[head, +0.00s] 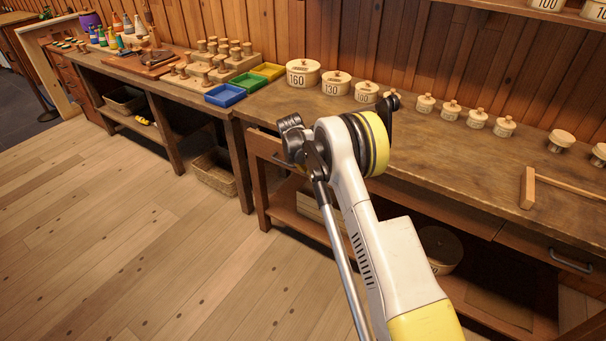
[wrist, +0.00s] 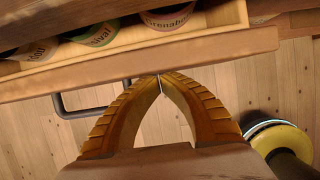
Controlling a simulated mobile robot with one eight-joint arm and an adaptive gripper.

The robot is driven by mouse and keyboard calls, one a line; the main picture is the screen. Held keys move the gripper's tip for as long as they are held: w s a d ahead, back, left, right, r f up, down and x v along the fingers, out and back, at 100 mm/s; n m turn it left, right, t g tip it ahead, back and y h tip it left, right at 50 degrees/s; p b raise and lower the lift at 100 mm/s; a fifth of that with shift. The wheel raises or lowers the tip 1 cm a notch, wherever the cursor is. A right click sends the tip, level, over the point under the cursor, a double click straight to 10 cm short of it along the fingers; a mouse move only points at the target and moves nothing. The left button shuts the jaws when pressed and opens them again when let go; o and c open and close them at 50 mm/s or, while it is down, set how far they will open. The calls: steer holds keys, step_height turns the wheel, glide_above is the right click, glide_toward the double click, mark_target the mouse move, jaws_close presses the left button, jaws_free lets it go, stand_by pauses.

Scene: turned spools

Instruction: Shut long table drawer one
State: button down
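A wooden drawer of the long table stands open in the wrist view, and its front panel (wrist: 220,47) crosses the upper part of the picture. Round labelled containers (wrist: 100,33) lie inside it. Its dark bar handle (wrist: 75,110) sticks out to the left of my fingers. My gripper (wrist: 160,78) has its yellow-brown fingertips together, with nothing seen between them. The tips are at or very near the drawer front; I cannot tell if they touch. In the head view the drawer (head: 264,148) is at the table's left end, partly behind my arm, which hides my gripper.
The long table (head: 440,155) carries lidded pots (head: 303,73) and a wooden piece (head: 527,188). A second drawer with a handle (head: 570,260) sits at the right. A basket (head: 214,172) stands under the neighbouring bench. The floor (head: 130,240) at left is clear.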

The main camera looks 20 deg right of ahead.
steer(key=shift+w+d+r, duration=0.1)
steer(key=shift+w+d, duration=0.85)
steer(key=shift+d, duration=0.2)
steer(key=shift+a, duration=0.15)
